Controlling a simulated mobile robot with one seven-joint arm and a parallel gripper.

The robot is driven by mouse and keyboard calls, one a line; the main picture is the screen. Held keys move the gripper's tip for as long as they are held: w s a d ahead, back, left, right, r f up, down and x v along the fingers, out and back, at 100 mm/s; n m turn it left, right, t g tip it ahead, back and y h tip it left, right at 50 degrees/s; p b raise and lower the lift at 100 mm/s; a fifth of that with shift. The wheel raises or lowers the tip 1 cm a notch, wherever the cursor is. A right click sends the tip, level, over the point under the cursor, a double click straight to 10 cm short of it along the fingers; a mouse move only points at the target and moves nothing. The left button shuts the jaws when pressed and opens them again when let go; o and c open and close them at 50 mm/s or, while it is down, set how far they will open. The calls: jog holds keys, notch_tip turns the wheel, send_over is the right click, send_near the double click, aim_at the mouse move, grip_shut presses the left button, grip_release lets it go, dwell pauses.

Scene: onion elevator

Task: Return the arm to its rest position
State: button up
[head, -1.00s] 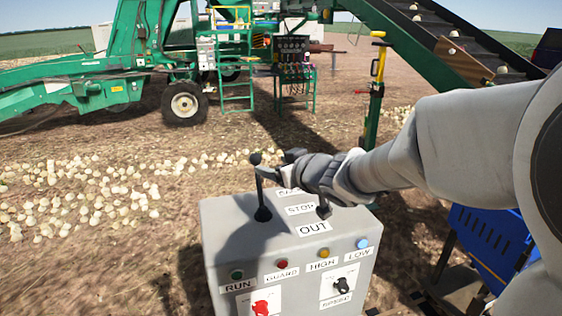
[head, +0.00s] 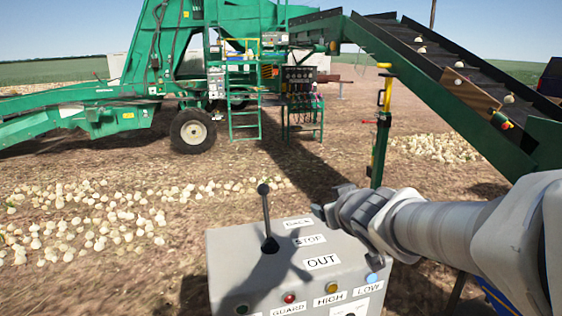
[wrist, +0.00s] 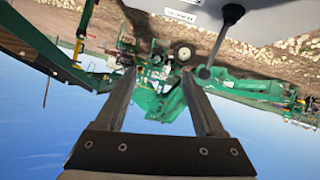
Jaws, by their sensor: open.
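The control box (head: 240,262) stands at the bottom centre. A black lever (head: 266,222) with a round knob rises from the left part of its top, apart from my gripper. The lever's knob also shows in the wrist view (wrist: 204,73). Labels on the box read STOP, OUT, GUARD, HIGH and LOW.
A green harvester (head: 150,95) stands behind, with a conveyor (head: 450,75) carrying onions at the right. A post with a yellow handle (head: 384,100) stands beyond my arm. Onions (head: 85,220) lie in rows on the soil.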

jog(key=s+d+f+m+g+h, duration=0.3)
jog(key=s+d, duration=0.3)
jog(key=s, duration=0.4)
jog(key=s+a+f+g+y, duration=0.1)
jog(key=s+f+g, duration=0.1)
jog(key=s, duration=0.5)
jog(key=s+a+f+g+b, duration=0.1)
jog(key=s+f+g, duration=0.1)
jog(key=s, duration=0.4)
jog(key=shift+s+a+f+m+y+b, duration=0.15)
jog(key=shift+s+f+m+y+b, duration=0.2)
jog(key=shift+f+m+y, duration=0.1)
dwell(0.5)
